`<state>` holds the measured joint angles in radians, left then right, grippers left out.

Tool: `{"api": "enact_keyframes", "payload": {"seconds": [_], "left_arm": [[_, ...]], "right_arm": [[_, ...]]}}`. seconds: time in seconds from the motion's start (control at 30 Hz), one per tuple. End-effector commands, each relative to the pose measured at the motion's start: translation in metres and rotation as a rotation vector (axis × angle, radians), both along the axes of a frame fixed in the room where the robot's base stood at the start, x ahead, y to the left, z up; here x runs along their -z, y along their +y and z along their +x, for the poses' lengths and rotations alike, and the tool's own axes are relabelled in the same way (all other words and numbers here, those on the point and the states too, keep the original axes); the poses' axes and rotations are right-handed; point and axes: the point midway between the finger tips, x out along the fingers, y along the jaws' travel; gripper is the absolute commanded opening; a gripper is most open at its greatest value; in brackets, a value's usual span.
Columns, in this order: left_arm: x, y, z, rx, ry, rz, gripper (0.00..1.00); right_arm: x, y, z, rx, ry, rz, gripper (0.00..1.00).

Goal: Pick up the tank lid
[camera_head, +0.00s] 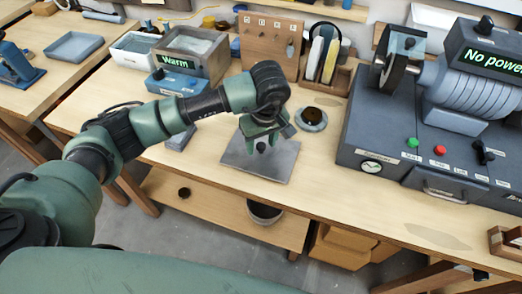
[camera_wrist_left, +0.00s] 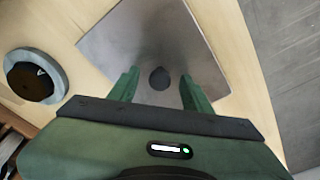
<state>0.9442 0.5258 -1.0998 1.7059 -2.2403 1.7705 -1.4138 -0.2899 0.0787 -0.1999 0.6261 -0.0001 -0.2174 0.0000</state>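The tank lid, a flat grey square plate (camera_head: 282,163), lies on the wooden bench in the head view. It also shows in the left wrist view (camera_wrist_left: 148,32), with a small dark round knob (camera_wrist_left: 159,78) on it. My left gripper (camera_head: 260,143) is above the lid, pointing down. In the left wrist view its two green fingers (camera_wrist_left: 159,90) are apart, with the knob between them and a visible gap on each side. The open-topped tank (camera_head: 222,66) with liquid inside stands at the back left, behind a blue unit reading "Warm" (camera_head: 174,84). My right gripper is not in view.
A round grey holder with a dark centre (camera_head: 312,119) sits right of the lid; it also shows in the left wrist view (camera_wrist_left: 50,85). A large dark machine (camera_head: 400,150) reading "No power" fills the right. A wooden pegboard (camera_head: 262,45) stands behind.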

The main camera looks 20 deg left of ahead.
Motion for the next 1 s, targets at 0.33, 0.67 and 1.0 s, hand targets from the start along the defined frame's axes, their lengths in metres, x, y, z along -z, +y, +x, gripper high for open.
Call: {"api": "enact_keyframes", "payload": {"seconds": [0.33, 0.67, 1.0], "left_arm": [[-0.001, 0.0, 0.0, 0.0, -0.001, -0.001, 0.0], [-0.009, 0.0, 0.001, 0.0, -0.004, -0.002, 0.0], [-0.078, 0.0, 0.003, 0.001, -0.012, -0.003, 0.0]], "right_arm": [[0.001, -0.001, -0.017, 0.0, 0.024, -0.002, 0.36], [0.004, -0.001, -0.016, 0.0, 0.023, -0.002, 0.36], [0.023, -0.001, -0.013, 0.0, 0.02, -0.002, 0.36]]}}
